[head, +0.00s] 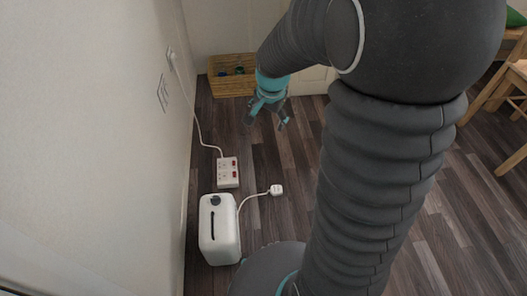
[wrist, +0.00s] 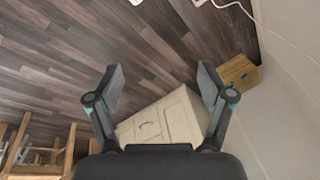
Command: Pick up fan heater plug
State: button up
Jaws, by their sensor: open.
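The white fan heater (head: 219,230) stands on the floor by the left wall in the head view. Its white cable runs right to the white plug (head: 277,190), which lies on the floor. A small white piece at the top edge of the wrist view looks like the plug (wrist: 135,2), mostly cut off. A white extension socket (head: 228,172) with red switches lies behind the heater. My gripper (head: 266,122) is open and empty, beyond the plug and above the floor. Its two spread fingers also show in the wrist view (wrist: 160,82).
A wooden crate (head: 232,78) with small items stands at the far wall. A pale cabinet (wrist: 166,118) is beside it. Wooden chairs (head: 505,95) stand at the right. The extension cable (head: 197,110) runs up to a wall socket. Floor around the plug is clear.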

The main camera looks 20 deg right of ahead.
jog(key=w+d+f+m+g, duration=0.1)
jog(key=w+f+m, duration=0.15)
jog(key=f, duration=0.25)
jog(key=w+d+f+m, duration=0.1)
jog(key=w+f, duration=0.2)
jog(key=f, duration=0.2)
jog(key=m+g, duration=0.2)
jog(key=m, duration=0.6)
send_over(277, 189)
notch_tip(277, 189, down, 28)
notch_tip(277, 189, down, 9)
jog(key=shift+w+a+f, duration=0.1)
jog(key=shift+a+f, duration=0.05)
jog(key=shift+s+f, duration=0.2)
jog(key=shift+f, duration=2.35)
jog(key=c, duration=1.3)
